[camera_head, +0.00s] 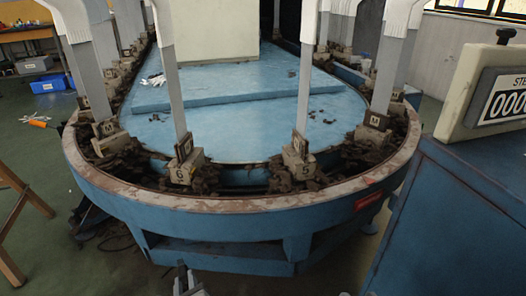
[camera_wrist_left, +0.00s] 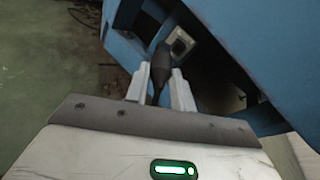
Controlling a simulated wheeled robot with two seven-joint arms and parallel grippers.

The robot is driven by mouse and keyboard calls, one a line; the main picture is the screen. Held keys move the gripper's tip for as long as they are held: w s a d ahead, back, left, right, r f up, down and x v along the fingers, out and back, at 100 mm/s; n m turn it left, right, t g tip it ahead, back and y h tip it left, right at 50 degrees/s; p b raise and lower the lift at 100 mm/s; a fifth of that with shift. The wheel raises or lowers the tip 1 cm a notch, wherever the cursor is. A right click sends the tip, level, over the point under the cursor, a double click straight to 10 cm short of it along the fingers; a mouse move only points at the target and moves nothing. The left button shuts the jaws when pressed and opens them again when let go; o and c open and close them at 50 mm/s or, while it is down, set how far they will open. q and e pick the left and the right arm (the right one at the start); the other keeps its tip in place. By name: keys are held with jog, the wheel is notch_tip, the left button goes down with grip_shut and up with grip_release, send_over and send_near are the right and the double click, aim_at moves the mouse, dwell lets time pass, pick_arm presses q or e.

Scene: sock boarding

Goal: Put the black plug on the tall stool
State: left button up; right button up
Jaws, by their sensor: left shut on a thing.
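My left gripper (camera_head: 188,284) shows at the bottom edge of the head view, low in front of the blue oval machine. In the left wrist view its two pale fingers (camera_wrist_left: 160,88) are shut on the black plug (camera_wrist_left: 160,66). The plug points away from the gripper, close to a pale socket-like fitting (camera_wrist_left: 180,43) on the blue machine; I cannot tell whether they touch. Wooden legs (camera_head: 22,200) stand at the left edge of the head view; their top is out of frame, so I cannot tell if they belong to the tall stool.
The blue machine (camera_head: 215,215) with its rusty rim and upright numbered forms fills the middle. A blue counter cabinet (camera_head: 455,225) stands at the right. Cables lie on the floor below the machine. Green floor (camera_head: 60,240) is open at the left.

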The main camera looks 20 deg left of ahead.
pick_arm(q)
jog(key=w+d+f+m+h+b, duration=0.2)
jog(key=d+f, duration=0.1)
jog(key=f, duration=0.1)
jog(key=shift+w+d+f+m+h, duration=0.2)
jog(key=shift+w+f+m+h, duration=0.1)
jog(key=shift+h, duration=0.1)
pick_arm(e)
jog(key=shift+a+r+m+t+y, duration=0.3)
jog(key=shift+m+y, duration=0.1)
